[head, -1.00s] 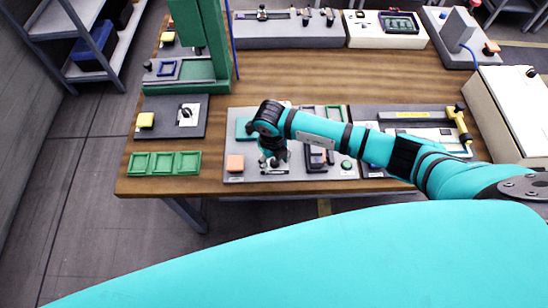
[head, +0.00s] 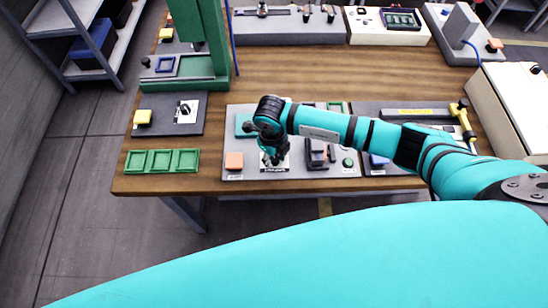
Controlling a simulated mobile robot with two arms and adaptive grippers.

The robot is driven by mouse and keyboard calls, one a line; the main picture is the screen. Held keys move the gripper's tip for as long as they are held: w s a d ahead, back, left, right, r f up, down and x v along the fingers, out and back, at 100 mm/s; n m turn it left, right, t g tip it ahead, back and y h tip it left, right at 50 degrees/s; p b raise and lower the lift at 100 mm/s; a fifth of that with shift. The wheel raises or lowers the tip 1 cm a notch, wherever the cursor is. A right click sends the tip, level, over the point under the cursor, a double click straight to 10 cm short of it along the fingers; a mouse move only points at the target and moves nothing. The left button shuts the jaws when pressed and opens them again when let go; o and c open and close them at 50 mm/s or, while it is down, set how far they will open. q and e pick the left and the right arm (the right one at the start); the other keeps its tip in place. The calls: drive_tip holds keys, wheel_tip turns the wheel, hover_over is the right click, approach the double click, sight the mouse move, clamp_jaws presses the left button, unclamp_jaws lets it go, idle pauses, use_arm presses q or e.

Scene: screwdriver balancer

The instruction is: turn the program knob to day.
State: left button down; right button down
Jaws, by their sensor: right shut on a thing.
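My right gripper (head: 273,160) points down over the grey panel (head: 300,173) at the table's front edge. It is shut on the program knob, which sits on a small white labelled plate (head: 279,170). The fingers and wrist hide the knob, so its pointer cannot be read. The label's words are too small to read. My left gripper is not in view.
An orange block (head: 234,161) is just left of the gripper. A dark bracket (head: 318,153) and a green button (head: 348,162) are to its right. A green tray (head: 161,161) lies further left. Bare wood (head: 330,75) is behind the arm.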

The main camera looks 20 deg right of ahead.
sight(274, 160)
drive_tip(key=n+b, duration=0.4)
drive_tip(key=shift+w+f, duration=0.1)
drive_tip(key=shift+f, duration=0.05)
drive_tip(key=shift+r+n+b, duration=0.2)
drive_tip(key=shift+n+b, duration=0.95)
drive_tip(key=shift+n, duration=0.15)
drive_tip(key=c, duration=1)
unclamp_jaws()
drive_tip(key=shift+r, duration=0.2)
drive_tip(key=r, duration=1.1)
drive_tip(key=shift+s+a+r, duration=0.1)
drive_tip(key=shift+s+r, duration=0.2)
drive_tip(key=shift+s, duration=0.05)
